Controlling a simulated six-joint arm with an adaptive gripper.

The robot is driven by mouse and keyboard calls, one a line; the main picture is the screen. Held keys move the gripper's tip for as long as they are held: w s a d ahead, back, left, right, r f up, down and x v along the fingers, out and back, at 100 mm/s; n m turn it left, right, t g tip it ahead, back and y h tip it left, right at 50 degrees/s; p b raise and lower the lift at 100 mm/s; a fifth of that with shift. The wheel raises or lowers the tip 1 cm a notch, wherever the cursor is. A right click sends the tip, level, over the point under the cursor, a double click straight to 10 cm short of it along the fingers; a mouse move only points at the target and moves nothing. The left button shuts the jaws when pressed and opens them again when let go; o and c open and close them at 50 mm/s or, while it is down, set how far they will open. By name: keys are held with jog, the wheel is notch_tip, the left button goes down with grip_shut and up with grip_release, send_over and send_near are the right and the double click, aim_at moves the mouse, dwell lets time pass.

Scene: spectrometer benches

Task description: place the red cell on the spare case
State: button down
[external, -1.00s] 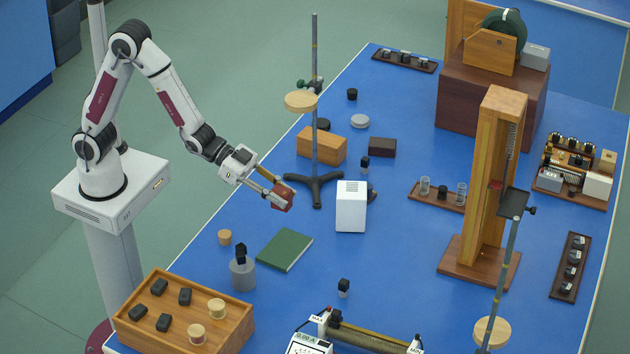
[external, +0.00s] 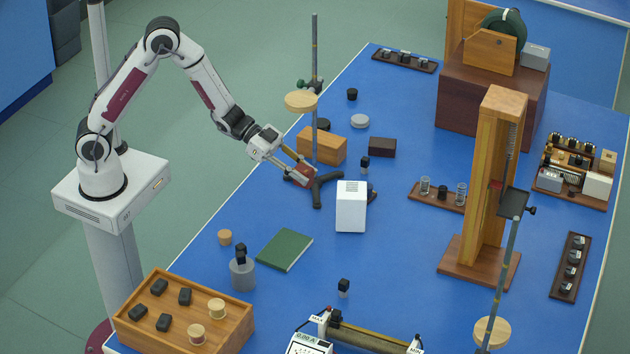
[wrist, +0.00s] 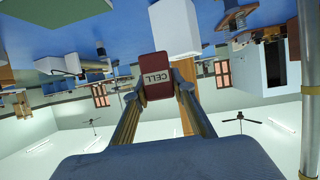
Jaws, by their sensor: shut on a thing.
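My gripper (external: 300,174) is shut on the red cell (external: 306,176) and holds it in the air, beside the stand's post and dark foot in the external view. In the wrist view the cell (wrist: 155,66) is a dark red block with a white label reading CELL upside down, between both fingers (wrist: 158,85). No box is marked as the spare case. A small dark brown box (external: 382,148) lies to the right, apart from the cell, and a light wooden box (external: 321,146) lies just behind it; I cannot tell which is the case.
The stand (external: 315,120) with a round wooden disc rises close to my gripper. A white box (external: 351,207) stands in front to the right. A green book (external: 284,249) lies nearer the front. Small black-topped pieces, one (external: 365,164), stand around.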

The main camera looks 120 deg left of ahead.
jog(key=s+a+f+h, duration=0.1)
jog(key=s+a+f, duration=0.2)
jog(key=s+a, duration=0.25)
jog(key=s+a+f, duration=0.3)
jog(key=s+a, duration=0.2)
jog(key=a, duration=0.2)
notch_tip(320, 180, up, 11)
jog(key=n+y, duration=0.1)
jog(key=y, duration=0.1)
send_over(322, 137)
jog(key=shift+f, duration=0.2)
jog(key=shift+f, duration=0.1)
jog(key=shift+f, duration=3.05)
jog(key=shift+f, duration=0.1)
jog(key=shift+f, duration=1.75)
jog(key=shift+f, duration=0.1)
